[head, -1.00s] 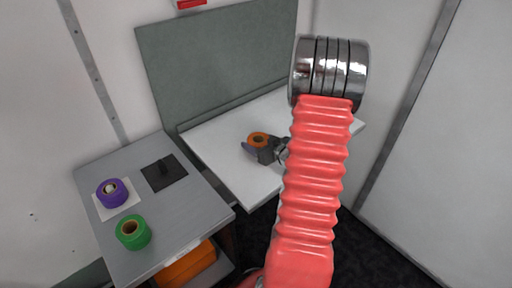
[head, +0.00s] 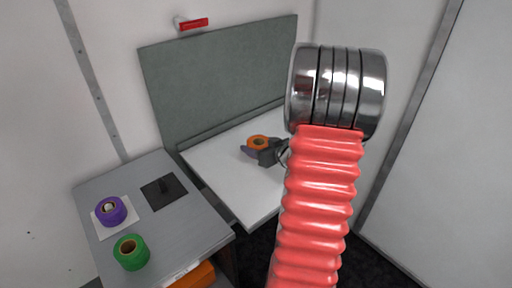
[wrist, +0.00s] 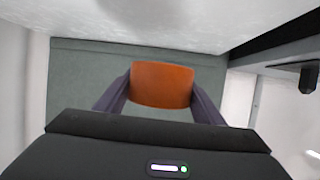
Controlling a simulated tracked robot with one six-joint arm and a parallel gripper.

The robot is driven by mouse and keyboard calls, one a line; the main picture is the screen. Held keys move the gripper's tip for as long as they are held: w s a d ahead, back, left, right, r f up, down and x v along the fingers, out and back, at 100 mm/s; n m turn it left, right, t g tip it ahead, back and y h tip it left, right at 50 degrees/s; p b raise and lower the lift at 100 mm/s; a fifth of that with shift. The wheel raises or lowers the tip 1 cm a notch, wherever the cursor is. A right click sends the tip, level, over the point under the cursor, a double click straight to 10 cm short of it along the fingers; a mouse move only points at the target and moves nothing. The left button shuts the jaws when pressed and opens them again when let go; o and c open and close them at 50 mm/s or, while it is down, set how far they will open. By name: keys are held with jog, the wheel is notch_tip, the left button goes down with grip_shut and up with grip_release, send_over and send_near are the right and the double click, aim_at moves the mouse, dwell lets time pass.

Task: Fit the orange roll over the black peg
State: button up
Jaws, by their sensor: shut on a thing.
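The orange roll (head: 257,142) is held between the two fingers of my gripper (head: 252,149), above the white table. In the wrist view the orange roll (wrist: 162,84) sits between the dark fingers of my gripper (wrist: 161,92). The black peg (head: 163,186) stands on a dark square plate (head: 157,197) on the grey cabinet top at the left. It is bare, and the roll is well to its right, apart from it.
A purple roll (head: 110,210) sits around a light peg on a white square plate, left of the black peg. A green roll (head: 131,252) stands on the cabinet's (head: 188,225) front part. The white table (head: 232,180) has a grey-green panel (head: 222,80) behind it.

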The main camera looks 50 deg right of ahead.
dwell(0.3)
jog(key=w+a+r+n+y, duration=0.1)
jog(key=w+a+r, duration=0.1)
jog(key=w+a, duration=0.9)
jog(key=w+a+r+n+y, duration=0.1)
jog(key=w+a, duration=0.3)
jog(key=a, duration=2.4)
jog(key=shift+w+a+y, duration=0.15)
jog(key=shift+a+y, duration=0.2)
jog(key=shift+y, duration=0.05)
jog(key=shift+a+n, duration=0.3)
